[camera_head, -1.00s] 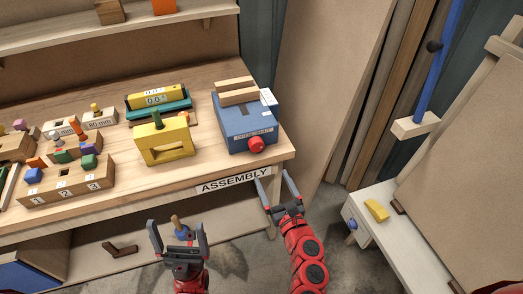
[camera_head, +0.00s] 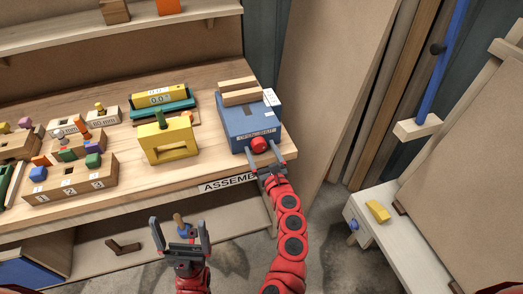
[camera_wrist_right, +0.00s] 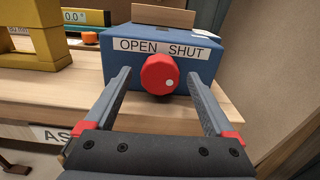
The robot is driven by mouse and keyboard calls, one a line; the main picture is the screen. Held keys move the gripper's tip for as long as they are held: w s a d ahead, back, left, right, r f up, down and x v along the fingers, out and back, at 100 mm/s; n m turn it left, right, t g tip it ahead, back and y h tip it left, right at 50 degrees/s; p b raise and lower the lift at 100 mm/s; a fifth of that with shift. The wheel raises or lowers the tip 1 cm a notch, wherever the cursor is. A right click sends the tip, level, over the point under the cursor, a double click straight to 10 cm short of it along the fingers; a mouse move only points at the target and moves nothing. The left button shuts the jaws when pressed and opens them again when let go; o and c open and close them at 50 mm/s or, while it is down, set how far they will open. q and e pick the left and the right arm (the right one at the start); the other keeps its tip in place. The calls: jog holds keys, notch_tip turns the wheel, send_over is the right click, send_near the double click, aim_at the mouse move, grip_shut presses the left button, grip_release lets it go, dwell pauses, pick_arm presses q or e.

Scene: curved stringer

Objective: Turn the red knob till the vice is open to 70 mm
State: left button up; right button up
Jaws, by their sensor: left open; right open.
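The blue vice (camera_head: 248,122) stands at the right end of the bench, with two wooden jaws (camera_head: 239,91) on top. Its red knob (camera_head: 259,145) is on the front face, under a label reading OPEN and SHUT. In the right wrist view the red knob (camera_wrist_right: 160,74) has a white dot at its lower right. My right gripper (camera_head: 265,158) is open, its fingers pointing at the knob, one on each side, with gaps between them and the knob. My left gripper (camera_head: 180,236) is open and empty, low in front of the bench.
A yellow frame-shaped block (camera_head: 168,141) stands left of the vice, with a teal and yellow gauge (camera_head: 162,103) behind it. A white card (camera_head: 271,97) sits at the vice's right. A side table (camera_head: 410,245) holds a yellow piece (camera_head: 377,211).

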jog(key=c, duration=1.4)
jog(key=shift+n, duration=0.3)
